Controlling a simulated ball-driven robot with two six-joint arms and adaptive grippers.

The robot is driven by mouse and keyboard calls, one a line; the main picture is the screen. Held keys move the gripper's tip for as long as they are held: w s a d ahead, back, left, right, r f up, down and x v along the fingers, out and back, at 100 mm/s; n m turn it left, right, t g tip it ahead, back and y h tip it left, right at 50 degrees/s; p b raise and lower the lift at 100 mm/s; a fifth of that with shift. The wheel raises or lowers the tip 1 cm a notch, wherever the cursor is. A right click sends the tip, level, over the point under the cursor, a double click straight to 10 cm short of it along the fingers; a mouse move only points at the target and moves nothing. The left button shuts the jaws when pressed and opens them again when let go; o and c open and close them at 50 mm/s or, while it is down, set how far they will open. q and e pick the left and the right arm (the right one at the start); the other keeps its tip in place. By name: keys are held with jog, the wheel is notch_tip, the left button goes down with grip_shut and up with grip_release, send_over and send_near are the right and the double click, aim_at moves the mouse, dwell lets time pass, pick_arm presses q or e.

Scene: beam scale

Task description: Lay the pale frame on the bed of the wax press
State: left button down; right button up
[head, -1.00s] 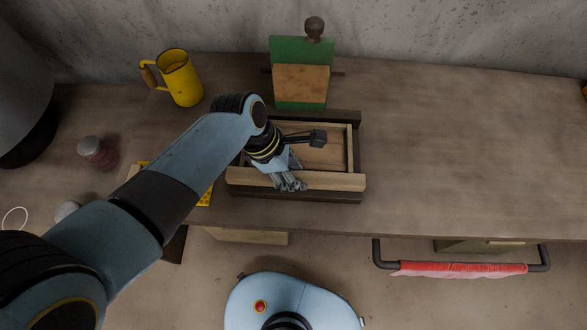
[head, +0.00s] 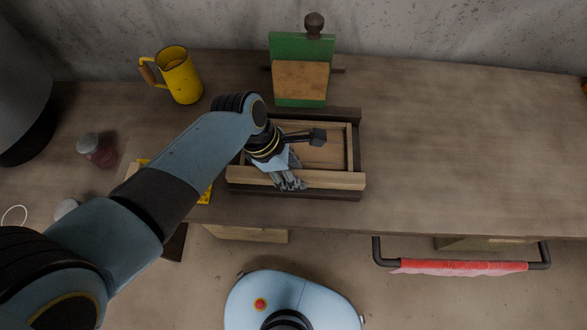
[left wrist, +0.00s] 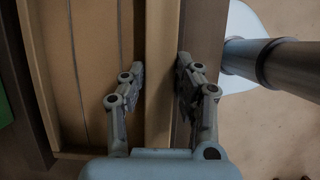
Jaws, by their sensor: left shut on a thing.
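The pale wooden frame (head: 338,180) lies over the bed of the wax press, inside or on its dark rim (head: 356,145). Its near bar looks wide and sits over the near rim; I cannot tell whether it touches there. The press's green lid (head: 285,46) with a wooden block stands upright behind. My left gripper (head: 289,182) is shut on the frame's near bar, which also shows in the left wrist view (left wrist: 160,25) between the two fingers (left wrist: 160,72). My left arm hides the frame's left part. My right gripper is out of view.
A yellow mug (head: 180,78) stands behind left of the press. A jar (head: 97,150) stands farther left. Something yellow (head: 205,196) lies partly hidden under my left arm. The bench right of the press (head: 460,150) is clear. A rail with a red cloth (head: 460,267) runs along the front.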

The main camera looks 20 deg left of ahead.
pick_arm(q)
jog(key=shift+f, duration=0.3)
jog(key=c, duration=1.3)
grip_release()
jog(key=o, duration=0.4)
jog(key=shift+r, duration=0.1)
jog(key=v, duration=1.1)
jog(key=shift+a+r, duration=0.15)
jog(key=shift+r, duration=0.25)
jog(key=shift+f, duration=0.1)
